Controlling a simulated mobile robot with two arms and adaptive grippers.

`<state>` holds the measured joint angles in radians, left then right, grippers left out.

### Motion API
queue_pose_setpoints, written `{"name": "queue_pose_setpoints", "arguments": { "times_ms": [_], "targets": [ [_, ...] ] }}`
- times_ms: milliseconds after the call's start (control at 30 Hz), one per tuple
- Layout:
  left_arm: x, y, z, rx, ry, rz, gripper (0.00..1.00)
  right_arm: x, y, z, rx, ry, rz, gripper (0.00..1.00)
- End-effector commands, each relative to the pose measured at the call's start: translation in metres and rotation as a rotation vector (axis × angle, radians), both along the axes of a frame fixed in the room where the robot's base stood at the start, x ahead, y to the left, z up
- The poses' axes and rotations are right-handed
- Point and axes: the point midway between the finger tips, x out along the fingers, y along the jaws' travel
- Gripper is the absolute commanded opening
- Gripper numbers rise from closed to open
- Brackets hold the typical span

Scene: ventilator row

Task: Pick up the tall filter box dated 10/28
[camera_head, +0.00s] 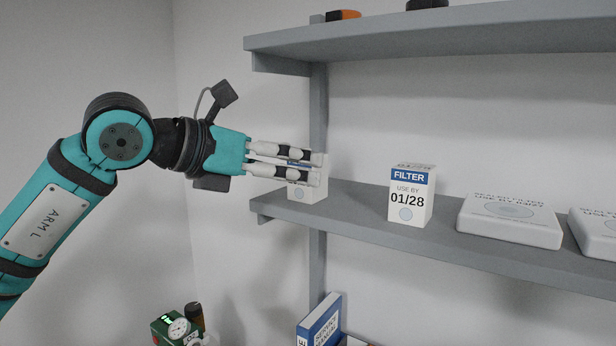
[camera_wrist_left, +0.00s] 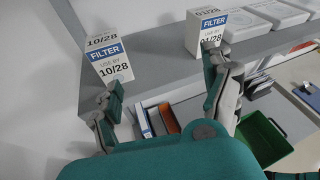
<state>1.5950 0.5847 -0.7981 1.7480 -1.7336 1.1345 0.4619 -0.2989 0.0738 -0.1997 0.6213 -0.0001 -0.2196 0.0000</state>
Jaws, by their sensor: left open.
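The tall white filter box dated 10/28 (camera_wrist_left: 112,66) stands upright near the left end of the middle shelf, with a blue FILTER band. A similar box dated 01/28 (camera_head: 408,197) stands to the right.
The grey shelf (camera_head: 350,199) carries flat white filter cases (camera_head: 510,220) at the right. An upper shelf (camera_head: 430,38) runs above. Below are a blue and white manual (camera_head: 320,322), a gauge (camera_head: 179,328) and a green bin (camera_wrist_left: 262,138).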

Motion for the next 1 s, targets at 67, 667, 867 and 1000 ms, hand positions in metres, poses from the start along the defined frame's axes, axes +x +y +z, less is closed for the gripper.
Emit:
{"name": "queue_pose_setpoints", "arguments": {
  "times_ms": [67,667,867,1000],
  "targets": [
    [0.007,0.026,0.019,0.086,-0.039,0.11,0.83,0.0,-0.001,0.0,-0.001,0.001,0.001,0.0],
    [0.077,0.017,0.011,0.179,-0.064,0.25,0.83,-0.002,-0.006,0.039,-0.007,0.004,0.003,0.0],
    [0.101,0.0,-0.003,0.176,-0.066,0.249,0.83,-0.002,-0.006,0.052,-0.007,0.004,0.003,0.0],
    [0.108,-0.003,-0.007,0.177,-0.068,0.25,0.83,-0.002,-0.006,0.054,-0.007,0.004,0.003,0.0]
  ]
}}
